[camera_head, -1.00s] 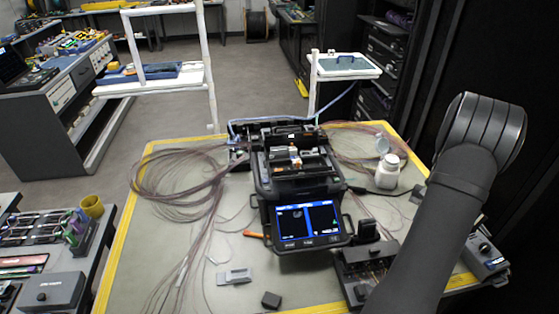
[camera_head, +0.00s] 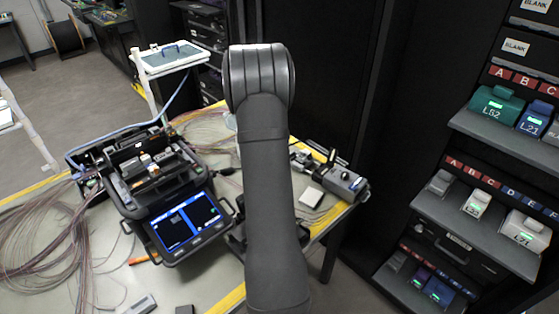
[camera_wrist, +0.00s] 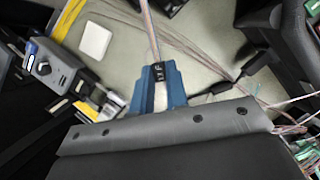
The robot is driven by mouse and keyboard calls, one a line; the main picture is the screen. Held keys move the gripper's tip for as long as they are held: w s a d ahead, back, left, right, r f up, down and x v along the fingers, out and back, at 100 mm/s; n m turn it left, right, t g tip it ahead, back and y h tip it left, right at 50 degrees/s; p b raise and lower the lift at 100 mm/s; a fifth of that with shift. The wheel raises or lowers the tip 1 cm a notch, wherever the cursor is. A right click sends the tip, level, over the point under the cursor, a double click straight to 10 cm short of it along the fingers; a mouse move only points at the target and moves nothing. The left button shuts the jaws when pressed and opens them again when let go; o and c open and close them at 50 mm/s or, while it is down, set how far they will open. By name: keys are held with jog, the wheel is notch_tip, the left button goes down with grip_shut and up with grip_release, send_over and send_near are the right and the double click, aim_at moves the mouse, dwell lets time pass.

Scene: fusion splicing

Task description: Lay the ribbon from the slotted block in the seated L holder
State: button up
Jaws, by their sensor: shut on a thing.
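In the wrist view, my gripper (camera_wrist: 160,88) has two blue fingers shut on a thin ribbon (camera_wrist: 150,30) with a small black tag (camera_wrist: 159,72) at the fingertips. The ribbon runs from the fingers toward the top of the picture. In the head view my arm hides the gripper and the ribbon it holds. The splicer (camera_head: 185,222) stands on the table left of my arm, its screen lit and its top open. Small holder parts (camera_head: 150,165) show in its bed, but I cannot tell which is the L holder. I cannot make out the slotted block behind my arm.
Loose fibre bundles (camera_head: 35,235) spread over the table's left side. A grey device (camera_head: 342,183) and a white card (camera_head: 311,196) lie right of my arm. A rack with labelled holders (camera_head: 496,104) stands at the right. A black cable (camera_wrist: 220,88) lies near my fingers.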

jog(key=s+a+r+n+t+h, duration=0.1)
jog(key=a+n, duration=0.3)
jog(key=a, duration=0.4)
jog(key=s+a+r+n+t+h, duration=0.1)
jog(key=s+a+n, duration=0.1)
jog(key=a+n, duration=0.3)
jog(key=s+a+r+n+t+h, duration=0.1)
jog(key=a+n, duration=0.3)
jog(key=a, duration=0.6)
jog(key=shift+s+a+r+n+t, duration=0.2)
jog(key=shift+s+a+n+t, duration=0.1)
jog(key=shift+s+n, duration=0.1)
jog(key=s+a+r+n+t, duration=0.2)
jog(key=s+a+n, duration=0.3)
jog(key=a, duration=0.4)
jog(key=s+a+r+n+t, duration=0.1)
jog(key=s+a+n+t, duration=0.1)
jog(key=s+a+n, duration=0.5)
jog(key=shift+m+y, duration=0.4)
jog(key=shift+m, duration=0.2)
jog(key=shift+w+a+f, duration=0.15)
jog(key=shift+w+f, duration=0.1)
jog(key=shift+f, duration=0.8)
jog(key=shift+w+a+f, duration=0.2)
jog(key=shift+w+f, duration=0.1)
jog(key=shift+f, duration=0.7)
jog(key=shift+w+a+f, duration=0.15)
jog(key=shift+w+f, duration=0.1)
jog(key=shift+f, duration=1.1)
